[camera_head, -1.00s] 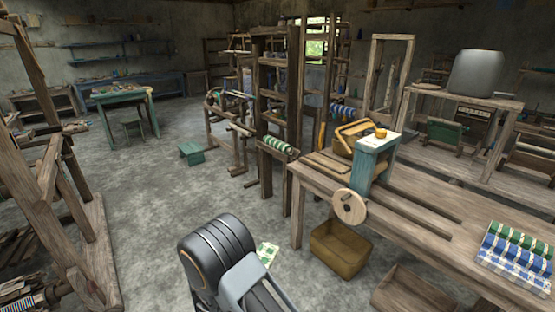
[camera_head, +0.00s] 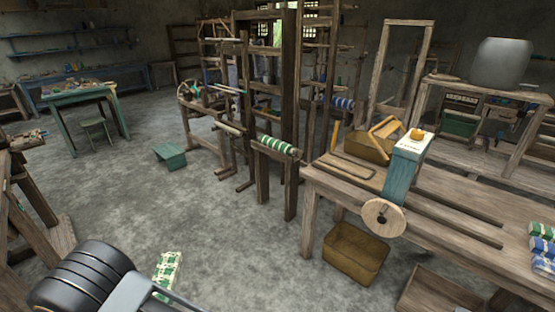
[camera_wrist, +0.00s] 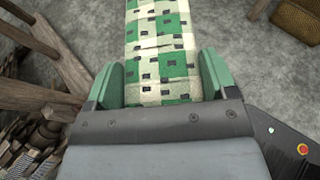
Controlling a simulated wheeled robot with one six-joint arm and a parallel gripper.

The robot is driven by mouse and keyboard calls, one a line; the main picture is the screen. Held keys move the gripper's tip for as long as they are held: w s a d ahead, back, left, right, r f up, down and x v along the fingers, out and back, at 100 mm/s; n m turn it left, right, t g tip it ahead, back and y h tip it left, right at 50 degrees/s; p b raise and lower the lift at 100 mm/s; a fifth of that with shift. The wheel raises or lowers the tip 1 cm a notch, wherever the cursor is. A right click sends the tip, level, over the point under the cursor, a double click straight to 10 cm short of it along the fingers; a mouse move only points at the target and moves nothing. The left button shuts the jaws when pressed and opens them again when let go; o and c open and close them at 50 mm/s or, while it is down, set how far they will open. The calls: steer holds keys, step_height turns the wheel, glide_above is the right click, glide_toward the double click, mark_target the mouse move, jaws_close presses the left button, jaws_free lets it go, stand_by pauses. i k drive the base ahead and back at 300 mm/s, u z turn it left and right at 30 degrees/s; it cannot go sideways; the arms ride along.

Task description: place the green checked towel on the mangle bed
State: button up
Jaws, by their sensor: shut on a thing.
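The green checked towel (camera_wrist: 160,30) has green and cream squares with dark marks. My gripper (camera_wrist: 162,78) is shut on it, with a green finger on each side in the wrist view. The towel (camera_head: 168,272) also shows in the head view at lower left, held over the floor beside my arm. The mangle (camera_head: 405,165) has a teal upright and a round wooden wheel. Its slotted wooden bed (camera_head: 450,203) stretches across the right side, apart from the towel. The gripper's fingers are hard to make out in the head view.
Folded green and blue checked towels (camera_head: 541,247) lie at the right end of the table. A yellow-brown crate (camera_head: 355,254) stands on the floor below the mangle. Wooden loom frames (camera_head: 290,120) stand behind. Open floor (camera_head: 110,200) lies at left centre.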

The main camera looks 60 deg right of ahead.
mark_target(348, 166)
steer(key=z, duration=0.5)
steer(key=i, duration=1)
steer(key=z, duration=0.9)
